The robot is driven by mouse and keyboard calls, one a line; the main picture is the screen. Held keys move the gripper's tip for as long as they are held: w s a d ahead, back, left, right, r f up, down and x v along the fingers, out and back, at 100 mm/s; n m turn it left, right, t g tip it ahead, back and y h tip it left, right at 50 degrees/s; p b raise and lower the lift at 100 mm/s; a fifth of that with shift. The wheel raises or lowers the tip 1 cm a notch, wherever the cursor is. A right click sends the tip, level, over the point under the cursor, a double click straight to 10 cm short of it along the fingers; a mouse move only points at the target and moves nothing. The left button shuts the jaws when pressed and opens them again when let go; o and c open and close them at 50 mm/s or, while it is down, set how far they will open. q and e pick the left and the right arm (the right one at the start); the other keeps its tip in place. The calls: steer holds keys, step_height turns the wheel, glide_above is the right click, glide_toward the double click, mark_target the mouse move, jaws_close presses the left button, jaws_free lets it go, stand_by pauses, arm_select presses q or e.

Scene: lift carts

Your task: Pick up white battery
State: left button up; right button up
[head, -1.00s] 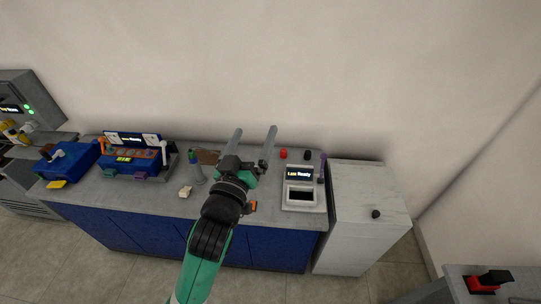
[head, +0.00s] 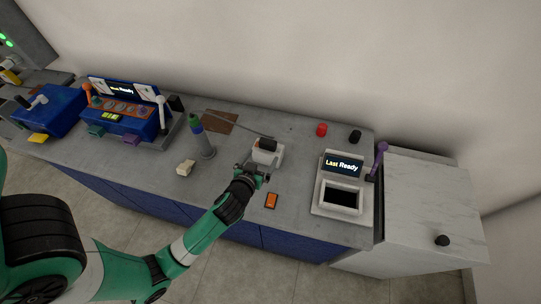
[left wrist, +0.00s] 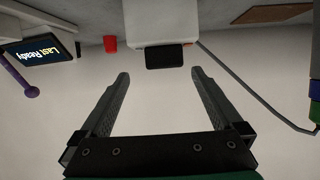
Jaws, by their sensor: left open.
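A white box (head: 275,158) with a black and orange-red piece (head: 267,145) on top stands on the grey counter. A small cream-white block (head: 186,167) lies further left; I cannot tell for certain which of the two is the white battery. My left gripper (head: 263,172) is at the near side of the white box, open and empty. In the left wrist view the open fingers (left wrist: 159,73) point toward the white box (left wrist: 150,22) and its black part (left wrist: 165,57), just beyond the tips. My right gripper is not in view.
A thin cable runs behind the white box. A blue lever panel (head: 125,110) stands left.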

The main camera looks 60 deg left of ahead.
mark_target(268, 146)
arm_select(q)
steer(key=x, duration=0.4)
steer(key=b+x, duration=0.1)
steer(key=x, duration=0.2)
steer(key=shift+a+r, duration=0.2)
steer(key=shift+r, duration=0.05)
steer(key=b+x, duration=0.1)
steer(key=x, duration=0.3)
steer(key=shift+a+f, duration=0.15)
steer(key=shift+a, duration=0.2)
steer(key=shift+w+a, duration=0.2)
steer(key=shift+w, duration=0.05)
jaws_close()
